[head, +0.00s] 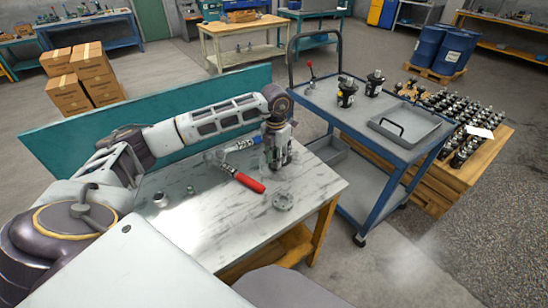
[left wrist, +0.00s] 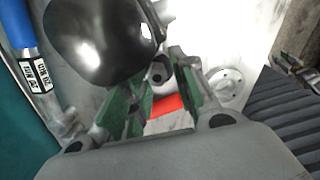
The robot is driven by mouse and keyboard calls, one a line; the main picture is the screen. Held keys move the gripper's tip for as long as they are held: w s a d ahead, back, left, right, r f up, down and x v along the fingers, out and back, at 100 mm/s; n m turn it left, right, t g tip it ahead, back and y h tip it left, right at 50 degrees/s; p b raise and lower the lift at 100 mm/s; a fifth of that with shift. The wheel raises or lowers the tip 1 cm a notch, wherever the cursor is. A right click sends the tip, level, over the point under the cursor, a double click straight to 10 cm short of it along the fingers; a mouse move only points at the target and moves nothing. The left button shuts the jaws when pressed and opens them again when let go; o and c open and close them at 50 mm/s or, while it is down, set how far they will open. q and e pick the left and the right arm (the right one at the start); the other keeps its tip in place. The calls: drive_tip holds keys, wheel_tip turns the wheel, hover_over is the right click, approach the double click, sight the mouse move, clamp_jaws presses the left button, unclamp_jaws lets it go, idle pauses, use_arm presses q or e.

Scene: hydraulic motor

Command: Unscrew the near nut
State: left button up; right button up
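My left gripper (head: 277,162) points down over the back right of the marble-topped table. In the left wrist view its green-padded fingers (left wrist: 155,95) stand apart with a gap between them. A small grey part with a dark round opening (left wrist: 158,73) shows near the fingertips; I cannot tell if it is the near nut or if a finger touches it. A large shiny dark rounded body (left wrist: 95,40) is close beside it. The red-handled tool (head: 248,183) lies just left of the gripper, and its red shows between the fingers (left wrist: 168,105). My right gripper is not in view.
A round metal flange (head: 283,201) lies on the table (head: 215,232) nearer the front. A blue-handled tool (head: 241,145) lies behind the red one. A small metal ring (head: 160,200) is at the left. A blue cart (head: 400,150) carrying two black motors stands at the right.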

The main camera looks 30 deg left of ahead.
use_arm(q)
drive_tip(key=shift+s+a+f, duration=0.15)
drive_tip(key=shift+a+f, duration=0.1)
drive_tip(key=shift+a, duration=0.1)
idle(1.0)
drive_tip(key=shift+m+b, duration=0.5)
drive_tip(key=shift+m, duration=0.8)
drive_tip(key=shift+d+r, duration=0.25)
drive_tip(key=shift+r, duration=0.05)
drive_tip(key=c, duration=0.6)
drive_tip(key=shift+w+d, duration=0.1)
drive_tip(key=shift+w, duration=0.1)
clamp_jaws()
drive_tip(key=shift+n, duration=0.3)
